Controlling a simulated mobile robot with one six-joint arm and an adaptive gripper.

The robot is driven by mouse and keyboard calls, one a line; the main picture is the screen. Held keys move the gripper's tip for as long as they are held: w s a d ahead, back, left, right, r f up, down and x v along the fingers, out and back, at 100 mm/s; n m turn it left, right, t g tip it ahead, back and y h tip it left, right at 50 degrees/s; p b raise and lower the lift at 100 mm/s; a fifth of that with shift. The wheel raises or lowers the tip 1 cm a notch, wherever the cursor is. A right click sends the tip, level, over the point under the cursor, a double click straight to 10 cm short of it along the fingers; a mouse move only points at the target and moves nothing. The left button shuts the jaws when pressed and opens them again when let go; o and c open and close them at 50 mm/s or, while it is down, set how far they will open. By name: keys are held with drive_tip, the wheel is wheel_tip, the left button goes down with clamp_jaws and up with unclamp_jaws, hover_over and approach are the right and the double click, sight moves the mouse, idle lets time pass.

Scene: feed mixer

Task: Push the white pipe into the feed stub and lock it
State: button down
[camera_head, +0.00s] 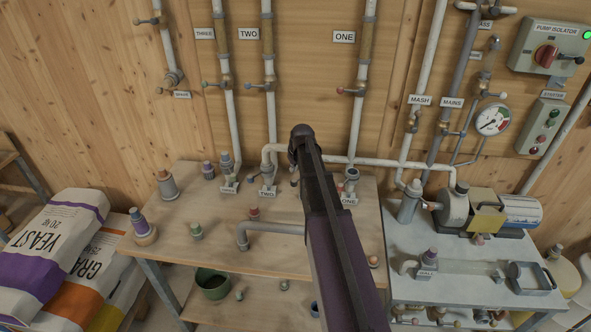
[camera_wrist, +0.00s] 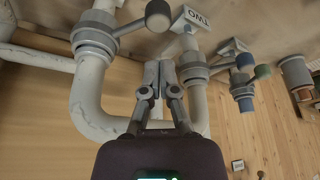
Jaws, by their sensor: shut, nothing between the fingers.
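The white pipe is a U-shaped bend in the wrist view (camera_wrist: 95,112); part of it shows in the head view (camera_head: 272,152). One leg meets a grey collar (camera_wrist: 95,40) with a dark-knobbed lever (camera_wrist: 158,14), apparently the feed stub. How deep the legs sit is unclear. My gripper (camera_wrist: 156,66) is shut and empty between the two legs; contact is unclear. In the head view my gripper (camera_head: 300,135) and arm hide part of the pipe.
A white line (camera_head: 385,163) runs right to the pump (camera_head: 455,208). Stub ONE (camera_head: 350,178) stands right of my arm. A loose grey elbow pipe (camera_head: 270,228) and small capped parts lie on the wooden bench (camera_head: 190,240).

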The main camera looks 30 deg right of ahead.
sight(298, 180)
drive_tip(key=shift+b+x, duration=2.3)
drive_tip(key=shift+x, duration=0.45)
drive_tip(key=shift+s+a, duration=0.1)
